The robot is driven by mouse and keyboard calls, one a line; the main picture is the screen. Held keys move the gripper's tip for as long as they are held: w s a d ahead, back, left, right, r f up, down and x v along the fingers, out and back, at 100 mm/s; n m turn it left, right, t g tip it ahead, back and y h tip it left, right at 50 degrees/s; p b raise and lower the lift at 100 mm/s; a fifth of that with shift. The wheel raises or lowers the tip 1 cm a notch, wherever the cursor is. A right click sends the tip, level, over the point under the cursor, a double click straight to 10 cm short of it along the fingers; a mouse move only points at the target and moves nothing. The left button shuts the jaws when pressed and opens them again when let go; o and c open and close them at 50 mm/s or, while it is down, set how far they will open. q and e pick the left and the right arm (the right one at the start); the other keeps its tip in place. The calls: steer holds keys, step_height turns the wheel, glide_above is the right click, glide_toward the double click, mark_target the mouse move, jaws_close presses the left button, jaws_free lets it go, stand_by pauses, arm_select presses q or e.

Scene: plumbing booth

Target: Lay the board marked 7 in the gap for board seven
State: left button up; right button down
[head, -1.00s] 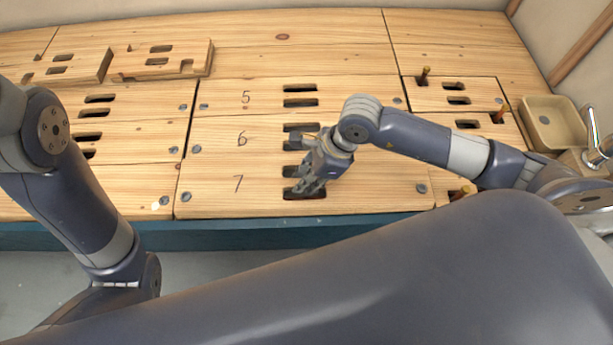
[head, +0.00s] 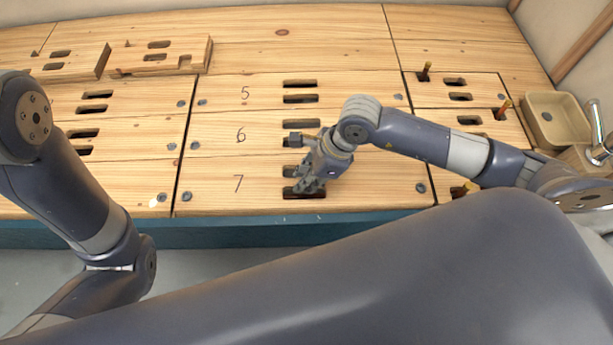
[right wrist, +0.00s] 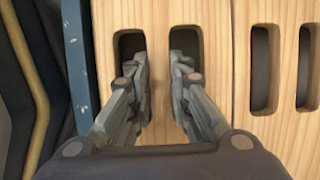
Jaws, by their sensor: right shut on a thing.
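The board marked 7 (head: 375,186) lies at the front of the deck, beside the board marked 6 (head: 370,132). Its long edge meets board 6 with only a thin seam. I cannot tell whether it sits fully flush. My right gripper (head: 305,190) is over its two slots. In the right wrist view, the fingers of the right gripper (right wrist: 160,80) reach into both slots and are shut on the strip of board 7 (right wrist: 215,80) between them. My left arm shows at the left, but its gripper is out of view.
The board marked 5 (head: 355,88) lies behind board 6. A blue edge (head: 250,231) runs along the front. A loose board (head: 135,57) rests on the deck at back left. A basin (head: 556,120) and orange-handled parts (head: 502,110) are at the right.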

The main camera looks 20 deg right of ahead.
steer(key=shift+w, duration=0.1)
stand_by(0.3)
steer(key=shift+f, duration=0.1)
steer(key=c, duration=1.5)
jaws_free()
steer(key=shift+c, duration=0.2)
steer(key=shift+o, duration=0.6)
